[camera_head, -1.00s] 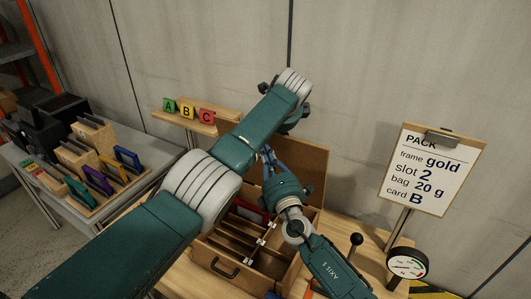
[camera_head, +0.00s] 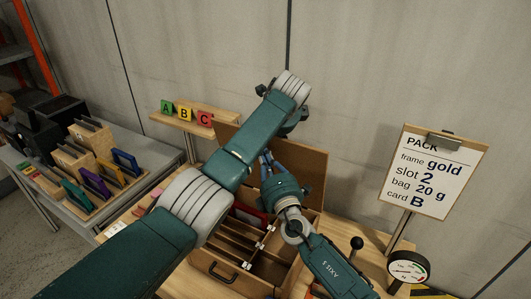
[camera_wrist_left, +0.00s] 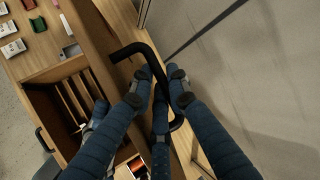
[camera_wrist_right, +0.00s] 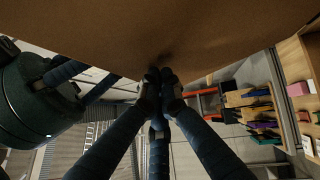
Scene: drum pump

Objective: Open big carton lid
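The big carton is an open wooden box (camera_head: 268,270) with inner dividers. Its brown lid (camera_head: 312,170) stands raised at the back, and its inner face fills the top of the right wrist view (camera_wrist_right: 160,25). My left gripper (camera_wrist_left: 158,75) is behind the lid, with its fingers closed around a black bar handle (camera_wrist_left: 126,50) that joins the lid. In the head view it is mostly hidden by my arm. My right gripper (camera_wrist_right: 161,80) has its fingertips together against or very close to the lid's inner face. It holds nothing visible.
A grey table (camera_head: 93,215) with frames in racks stands at the left. A shelf (camera_head: 190,123) holds cards A, B and C. A clipboard sign (camera_head: 436,168), a dial gauge (camera_head: 408,268) and a black-knobbed lever (camera_head: 357,243) stand at the right. The wall is close behind the lid.

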